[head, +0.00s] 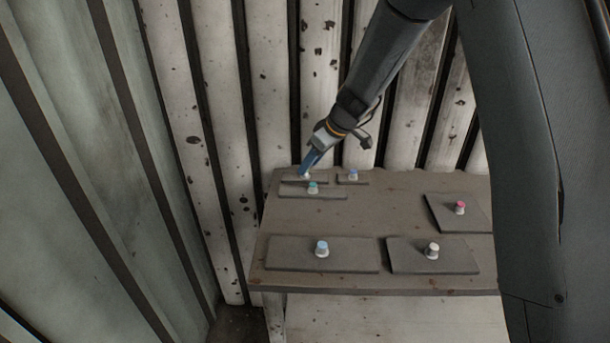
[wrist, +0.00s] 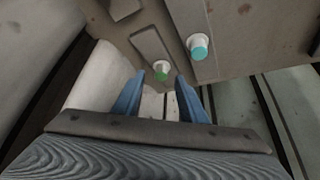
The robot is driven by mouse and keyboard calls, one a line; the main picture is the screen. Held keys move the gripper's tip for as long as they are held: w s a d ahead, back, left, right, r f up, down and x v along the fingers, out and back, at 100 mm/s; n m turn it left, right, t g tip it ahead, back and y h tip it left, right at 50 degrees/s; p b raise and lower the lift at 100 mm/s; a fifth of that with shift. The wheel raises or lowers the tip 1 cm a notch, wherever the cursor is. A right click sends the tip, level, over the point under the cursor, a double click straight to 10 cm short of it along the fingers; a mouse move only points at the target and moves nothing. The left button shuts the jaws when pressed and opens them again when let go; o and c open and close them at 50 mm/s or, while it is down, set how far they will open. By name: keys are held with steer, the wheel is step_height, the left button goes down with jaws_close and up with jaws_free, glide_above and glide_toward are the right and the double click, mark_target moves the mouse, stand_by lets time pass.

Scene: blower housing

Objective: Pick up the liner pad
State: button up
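Several flat dark grey pads with small capped knobs lie on a table; none is marked, so I cannot tell which is the liner pad. My gripper (head: 308,165) reaches down at the table's back left, its tips at a small pad's knob (head: 306,177). Just in front lies a longer pad with a teal knob (head: 313,188). In the wrist view my blue fingers (wrist: 160,86) are spread with nothing held between them. A green-capped knob (wrist: 161,70) shows just beyond the tips, and a cyan-capped knob (wrist: 199,46) to the right. Whether a finger touches a knob is unclear.
The brown table (head: 390,205) stands against a corrugated wall (head: 275,90). Other pads have a blue knob (head: 353,175), a pink knob (head: 460,208), a light-blue knob (head: 322,249) and a white knob (head: 432,251). The table's middle is bare.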

steer(key=shift+x, duration=1.05)
steer(key=shift+s+a, duration=0.1)
jaws_close()
steer(key=shift+r, duration=0.1)
steer(key=shift+r, duration=11.45)
